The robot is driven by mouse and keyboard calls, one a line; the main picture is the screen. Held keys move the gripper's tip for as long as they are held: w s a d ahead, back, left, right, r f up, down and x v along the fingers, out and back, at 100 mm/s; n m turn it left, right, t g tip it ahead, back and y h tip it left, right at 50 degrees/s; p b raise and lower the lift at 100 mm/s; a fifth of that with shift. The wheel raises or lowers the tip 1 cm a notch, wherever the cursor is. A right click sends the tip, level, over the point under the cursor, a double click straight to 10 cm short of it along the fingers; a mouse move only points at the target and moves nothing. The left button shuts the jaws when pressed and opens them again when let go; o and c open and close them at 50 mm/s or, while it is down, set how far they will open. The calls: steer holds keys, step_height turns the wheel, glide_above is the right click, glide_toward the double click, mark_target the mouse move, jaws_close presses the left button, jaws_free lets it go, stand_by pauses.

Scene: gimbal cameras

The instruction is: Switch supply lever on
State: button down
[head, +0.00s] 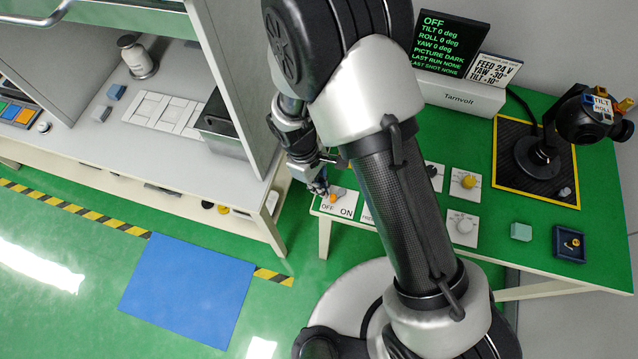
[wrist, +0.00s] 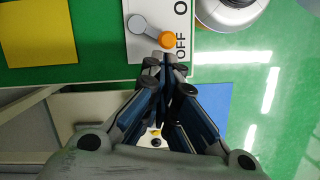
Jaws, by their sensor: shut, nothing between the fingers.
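The supply lever (wrist: 150,31) shows in the wrist view as a grey arm with an orange knob, on a white plate (wrist: 140,52) marked OFF and O. The knob lies beside the word OFF. In the head view, the plate (head: 345,210) sits at the green table's near left corner with OFF and ON printed on it, and the orange knob (head: 333,197) shows. My gripper (wrist: 164,62) is shut and empty, its tips right at the knob; I cannot tell if they touch. In the head view my gripper (head: 320,188) is at the plate's left side.
A black display (head: 450,40) reads OFF, with tilt, roll and yaw at 0 deg and picture dark. White knob plates (head: 465,183), a teal block (head: 521,232), a dark tray (head: 570,243) and a black gimbal camera (head: 585,118) are on the table. A grey workbench (head: 170,150) stands left.

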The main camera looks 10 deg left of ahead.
steer(key=shift+s+d+n, duration=0.1)
steer(key=shift+s+n, duration=0.3)
steer(key=shift+n, duration=0.4)
steer(key=shift+s+d+n+t, duration=0.25)
steer(key=shift+s+n+t, duration=0.2)
steer(key=shift+n, duration=0.55)
steer(key=n, duration=0.1)
steer(key=s+d+n+b, duration=0.1)
steer(key=n, duration=0.1)
steer(key=shift+s+f+t, duration=0.1)
steer(key=shift+s+t, duration=0.05)
steer(key=shift+t, duration=0.2)
steer(key=shift+s+d+n+t+b, duration=0.3)
steer(key=shift+d+n+b, duration=0.25)
steer(key=shift+n, duration=0.55)
steer(key=shift+s+d, duration=0.25)
steer(key=shift+d, duration=0.2)
steer(key=shift+w, duration=0.1)
